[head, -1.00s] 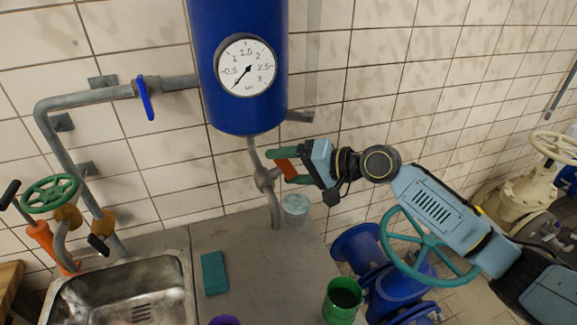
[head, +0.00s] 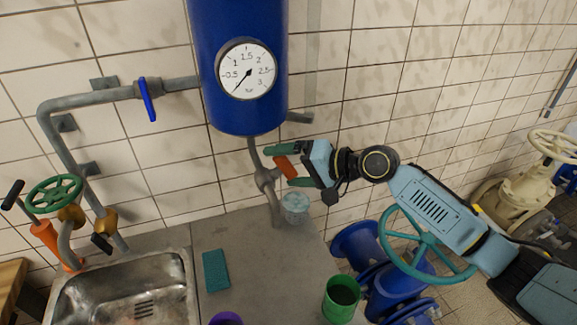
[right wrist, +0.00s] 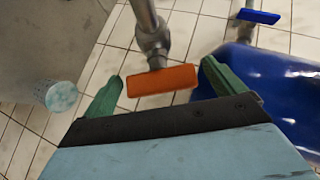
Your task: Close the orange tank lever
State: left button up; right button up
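The orange tank lever (head: 285,167) sits on the valve (head: 266,180) of the grey pipe below the blue tank (head: 240,110). In the right wrist view the lever (right wrist: 163,80) stands out sideways from the pipe, across the gap between my fingers. My right gripper (head: 283,166) is open around the lever, with one green finger on each side. In the right wrist view the right gripper (right wrist: 160,90) shows a clear gap at the left finger; the lever's right end is close to the right finger. My left gripper is not in view.
A glass (head: 295,207) stands close below the right gripper on the grey counter (head: 262,285). A teal sponge (head: 216,270), a green cup (head: 341,299) and a purple cup (head: 226,319) are also there. The sink (head: 130,295) is at left, a teal handwheel (head: 428,245) at right.

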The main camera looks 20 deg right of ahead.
jog(key=b+v, duration=0.3)
jog(key=v, duration=1)
jog(key=shift+d+r, duration=0.1)
